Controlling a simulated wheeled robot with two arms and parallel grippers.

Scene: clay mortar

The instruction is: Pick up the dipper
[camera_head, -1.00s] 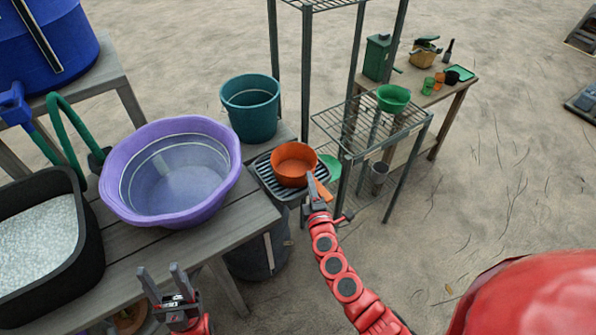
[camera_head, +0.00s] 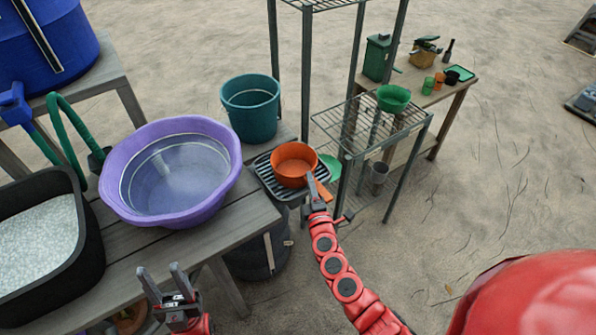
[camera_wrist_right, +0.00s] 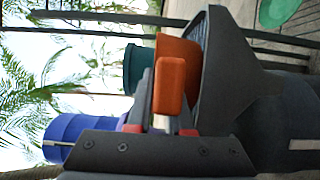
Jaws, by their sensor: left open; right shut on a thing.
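The dipper (camera_head: 294,163) is an orange round cup with a short handle, sitting upright on a dark ribbed rack at the end of the wooden table. My right gripper (camera_head: 316,187) is shut on the dipper's handle. The right wrist view shows the orange handle (camera_wrist_right: 171,84) between the fingers of this gripper (camera_wrist_right: 165,115), with the cup behind it. My left gripper (camera_head: 166,284) is open and empty, near the front edge of the table.
The dark rack (camera_head: 268,182) is under the dipper. A purple basin (camera_head: 212,205) stands to its left and a teal bucket (camera_head: 252,117) behind it. A metal shelf (camera_head: 347,143) is close on the right. A black tub (camera_head: 82,262) of white grains is at far left.

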